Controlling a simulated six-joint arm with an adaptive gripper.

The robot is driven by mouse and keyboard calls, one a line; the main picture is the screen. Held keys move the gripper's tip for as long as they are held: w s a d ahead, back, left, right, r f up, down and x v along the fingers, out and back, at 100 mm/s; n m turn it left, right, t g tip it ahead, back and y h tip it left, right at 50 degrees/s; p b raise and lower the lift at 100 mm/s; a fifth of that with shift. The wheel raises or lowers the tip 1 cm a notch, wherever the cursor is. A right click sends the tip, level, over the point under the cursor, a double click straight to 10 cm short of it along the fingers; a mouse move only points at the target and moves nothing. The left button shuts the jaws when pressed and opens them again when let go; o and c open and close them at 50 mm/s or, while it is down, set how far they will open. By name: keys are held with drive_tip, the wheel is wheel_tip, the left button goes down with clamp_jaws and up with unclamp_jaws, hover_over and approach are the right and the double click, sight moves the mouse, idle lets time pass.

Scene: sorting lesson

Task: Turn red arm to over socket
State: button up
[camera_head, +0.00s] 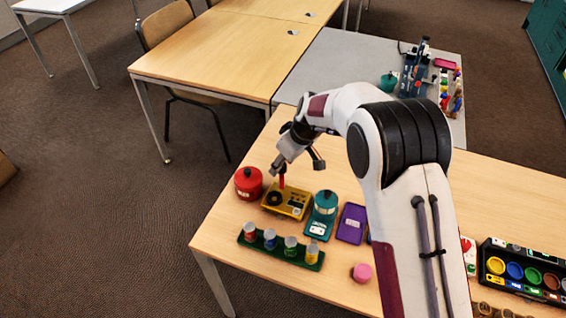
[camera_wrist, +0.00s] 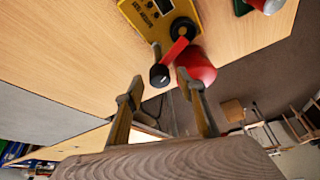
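The yellow device (camera_head: 290,203) sits on the wooden table, with a dark round part on its top. The red arm (camera_head: 282,177) stands up from it in the head view. In the wrist view the yellow device (camera_wrist: 152,14) is at the top, and the red arm (camera_wrist: 174,50) reaches from a black round base to a black knob (camera_wrist: 159,75). My gripper (camera_wrist: 160,78) is open; the knob appears between its fingertips with gaps on both sides. In the head view my gripper (camera_head: 297,167) is just above the device. I cannot clearly make out the socket.
A red canister (camera_head: 249,184) stands close left of the device; it also shows in the wrist view (camera_wrist: 198,68). A teal device (camera_head: 322,210) and purple tray (camera_head: 352,223) are to the right. A green rack (camera_head: 285,249) with several capped jars is in front, near a pink object (camera_head: 362,272).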

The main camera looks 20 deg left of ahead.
drive_tip(key=c, duration=1.1)
drive_tip(key=shift+s+m+t+h, duration=0.1)
drive_tip(key=shift+m+t+h, duration=0.2)
drive_tip(key=shift+m, duration=0.8)
drive_tip(key=shift+s+m+t+h, duration=0.1)
drive_tip(key=shift+m+t+h, duration=0.15)
drive_tip(key=shift+m, duration=0.85)
drive_tip(key=o, duration=1.1)
drive_tip(key=shift+w, duration=0.1)
drive_tip(key=shift+r, duration=0.1)
drive_tip(key=v, duration=1.1)
drive_tip(key=shift+s+r, duration=0.25)
drive_tip(key=shift+d, duration=0.15)
